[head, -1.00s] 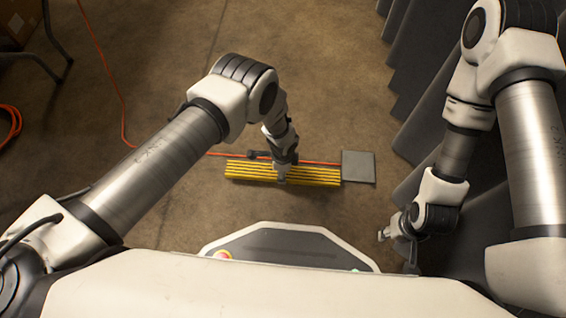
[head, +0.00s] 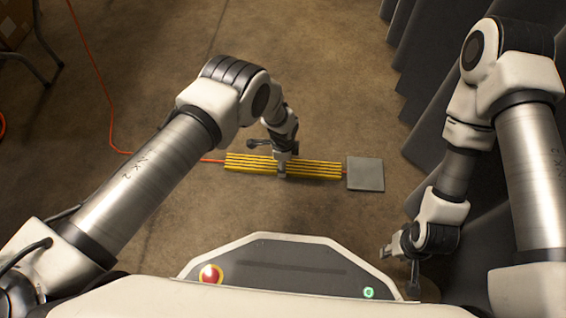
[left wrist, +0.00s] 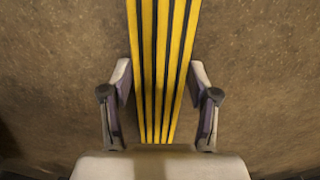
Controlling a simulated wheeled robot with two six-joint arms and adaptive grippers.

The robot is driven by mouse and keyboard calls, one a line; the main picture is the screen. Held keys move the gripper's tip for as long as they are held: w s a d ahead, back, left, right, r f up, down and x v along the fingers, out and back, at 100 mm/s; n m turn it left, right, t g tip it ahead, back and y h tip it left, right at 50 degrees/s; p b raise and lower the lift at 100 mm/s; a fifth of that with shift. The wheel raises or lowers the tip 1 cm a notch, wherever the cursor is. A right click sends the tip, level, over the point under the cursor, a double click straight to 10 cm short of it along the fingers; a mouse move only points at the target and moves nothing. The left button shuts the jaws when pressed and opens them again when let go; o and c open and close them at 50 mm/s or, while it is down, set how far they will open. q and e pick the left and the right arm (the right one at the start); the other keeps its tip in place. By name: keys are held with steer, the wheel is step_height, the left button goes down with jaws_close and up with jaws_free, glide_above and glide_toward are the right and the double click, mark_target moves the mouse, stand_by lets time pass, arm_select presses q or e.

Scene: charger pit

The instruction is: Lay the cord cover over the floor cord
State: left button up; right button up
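The cord cover (head: 315,166), a long yellow strip with dark stripes, lies lengthwise left to right in the head view. My left gripper (head: 281,173) is at its middle. I cannot tell whether the cover touches the floor. My right gripper (head: 399,270) is open and empty at lower right.
A flat grey square plate (head: 365,174) lies just right of the cover. Dark grey upright panels (head: 425,95) line the right side. A dark metal leg (head: 45,50) stands at upper left. The brown floor (head: 300,60) beyond the cover is clear.

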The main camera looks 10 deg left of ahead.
arm_select(q)
steer(key=o, duration=0.3)
step_height(320, 180, up, 12)
steer(key=p, duration=0.8)
steer(key=shift+r, duration=0.15)
